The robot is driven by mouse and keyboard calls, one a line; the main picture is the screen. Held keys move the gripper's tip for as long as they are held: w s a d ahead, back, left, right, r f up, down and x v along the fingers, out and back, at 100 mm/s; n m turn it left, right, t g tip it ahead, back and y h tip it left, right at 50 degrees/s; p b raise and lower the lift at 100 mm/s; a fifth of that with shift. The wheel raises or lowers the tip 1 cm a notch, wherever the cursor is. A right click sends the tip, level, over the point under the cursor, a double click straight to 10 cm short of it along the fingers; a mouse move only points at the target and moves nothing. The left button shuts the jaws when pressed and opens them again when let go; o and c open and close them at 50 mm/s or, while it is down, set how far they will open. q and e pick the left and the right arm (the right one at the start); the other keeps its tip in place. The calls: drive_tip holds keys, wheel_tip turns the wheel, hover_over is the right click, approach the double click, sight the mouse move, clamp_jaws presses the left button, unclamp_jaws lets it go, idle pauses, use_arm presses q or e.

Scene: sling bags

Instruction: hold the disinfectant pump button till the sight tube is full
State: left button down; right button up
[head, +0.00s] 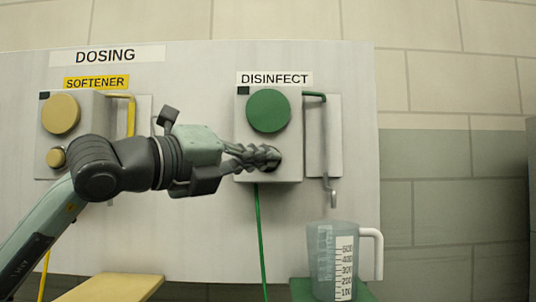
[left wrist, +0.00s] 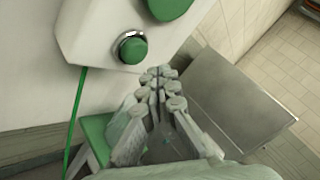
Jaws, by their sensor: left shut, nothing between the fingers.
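The disinfectant pump (head: 268,175) is a pale box under the DISINFECT label, with a large round green disc (head: 268,110) on its upper front. Its small green button (left wrist: 133,48) has a metal ring and shows in the left wrist view. In the head view my left gripper (head: 268,158) hides the button. The gripper is shut and empty, its fingertips in front of the box's lower part. In the left wrist view the fingertips (left wrist: 160,74) lie below and right of the button, seemingly apart from it. A tube (head: 325,145) right of the pump is green at the top and grey below.
A clear measuring jug (head: 320,262) with a white handle stands below the tube's spout on a green stand (head: 300,290). The yellow SOFTENER pump (head: 61,115) is at left, with its own small yellow button (head: 56,158). A yellow stand (head: 110,288) is below.

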use_arm(q)
drive_tip(key=shift+w, duration=0.7)
idle(0.8)
drive_tip(key=shift+w, duration=0.4)
drive_tip(key=shift+w, duration=0.5)
idle(1.9)
drive_tip(key=shift+b, duration=0.3)
idle(1.5)
drive_tip(key=shift+s+b, duration=0.5)
drive_tip(key=shift+s, duration=0.4)
